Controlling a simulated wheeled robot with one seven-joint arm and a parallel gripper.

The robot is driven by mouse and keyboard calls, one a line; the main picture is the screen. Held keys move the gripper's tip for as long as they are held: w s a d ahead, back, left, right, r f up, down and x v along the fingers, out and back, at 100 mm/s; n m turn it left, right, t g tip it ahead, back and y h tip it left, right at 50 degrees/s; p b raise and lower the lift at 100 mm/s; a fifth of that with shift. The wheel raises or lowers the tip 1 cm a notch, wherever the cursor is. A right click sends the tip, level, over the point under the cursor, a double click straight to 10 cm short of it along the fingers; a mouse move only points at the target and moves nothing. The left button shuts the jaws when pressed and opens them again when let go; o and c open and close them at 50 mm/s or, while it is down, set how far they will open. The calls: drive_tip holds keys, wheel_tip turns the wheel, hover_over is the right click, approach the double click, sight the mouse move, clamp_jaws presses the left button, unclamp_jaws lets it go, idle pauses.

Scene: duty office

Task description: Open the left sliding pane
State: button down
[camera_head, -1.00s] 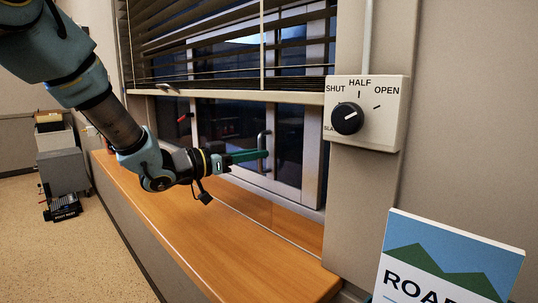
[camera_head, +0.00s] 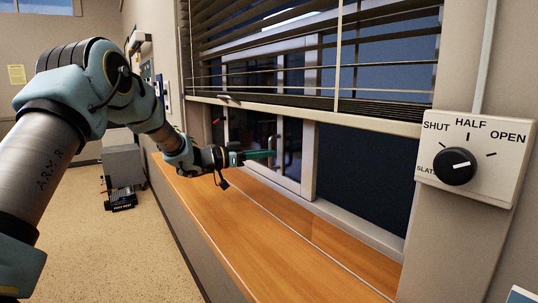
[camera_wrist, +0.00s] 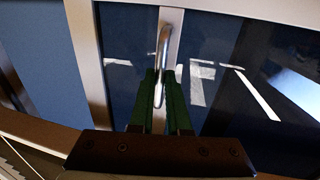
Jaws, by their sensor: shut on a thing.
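My gripper (camera_head: 262,154) is shut on the upright bar handle (camera_head: 276,150) of the sliding pane. In the wrist view, the green fingers (camera_wrist: 158,92) close around the lower part of the metal handle (camera_wrist: 164,45). The pane's pale frame (camera_head: 309,150) stands well to the left of the right window jamb. A wide dark blue gap (camera_head: 362,180) shows between them. The pane's upper part is hidden behind the blind.
A half-lowered dark slatted blind (camera_head: 300,60) hangs over the window. An orange wooden sill (camera_head: 240,215) runs below, clear of objects. A slat control box (camera_head: 500,180) is on the wall at right. A grey cabinet (camera_head: 122,165) stands at far left.

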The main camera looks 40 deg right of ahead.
drive_tip(key=shift+w, duration=0.1)
drive_tip(key=c, duration=0.9)
unclamp_jaws()
drive_tip(key=b+v, duration=0.3)
drive_tip(key=v, duration=0.7)
drive_tip(key=shift+a, duration=0.35)
drive_tip(key=shift+w+r, duration=0.1)
